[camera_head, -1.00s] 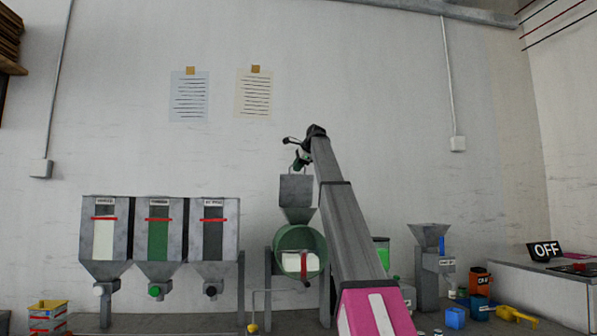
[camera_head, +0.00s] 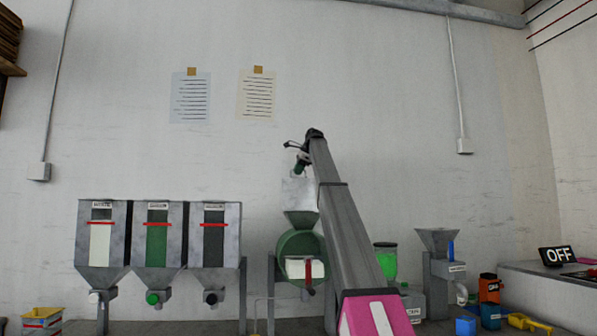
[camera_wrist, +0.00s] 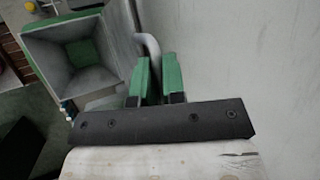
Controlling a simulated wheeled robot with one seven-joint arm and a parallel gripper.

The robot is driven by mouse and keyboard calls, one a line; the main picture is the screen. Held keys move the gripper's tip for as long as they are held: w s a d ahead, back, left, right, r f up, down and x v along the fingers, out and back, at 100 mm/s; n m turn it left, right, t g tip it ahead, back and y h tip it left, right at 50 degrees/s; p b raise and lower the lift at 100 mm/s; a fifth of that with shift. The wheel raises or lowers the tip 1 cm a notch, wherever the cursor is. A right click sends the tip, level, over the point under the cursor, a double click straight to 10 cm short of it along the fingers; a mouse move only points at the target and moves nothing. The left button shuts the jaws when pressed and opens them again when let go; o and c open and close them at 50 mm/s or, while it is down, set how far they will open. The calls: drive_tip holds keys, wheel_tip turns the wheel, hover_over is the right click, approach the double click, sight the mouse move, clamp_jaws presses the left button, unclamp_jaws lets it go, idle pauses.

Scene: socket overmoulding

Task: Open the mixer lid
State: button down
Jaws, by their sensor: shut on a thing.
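The mixer (camera_head: 301,246) is a green drum on grey legs against the back wall, with a grey funnel hopper (camera_head: 302,218) on top. Its lid (camera_head: 298,190) appears as a pale panel standing up above the hopper. In the wrist view the hopper's square mouth (camera_wrist: 62,52) is uncovered, with green at its bottom. The lid (camera_wrist: 124,38) stands along the mouth's right side. My gripper (camera_wrist: 158,72) has its two green fingers closed on the curved grey lid handle (camera_wrist: 150,45). In the head view my gripper (camera_head: 300,164) is at the lid's top edge.
Several grey dispensers (camera_head: 157,233) stand left of the mixer. A counter with an OFF sign (camera_head: 556,256) is at far right. The wall is close behind the lid.

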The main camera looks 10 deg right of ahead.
idle(0.3)
drive_tip(key=c, duration=1.2)
unclamp_jaws()
drive_tip(key=shift+c, duration=0.2)
drive_tip(key=v, duration=1)
drive_tip(key=shift+r, duration=0.35)
drive_tip(key=shift+s+d, duration=0.1)
drive_tip(key=shift+s, duration=0.05)
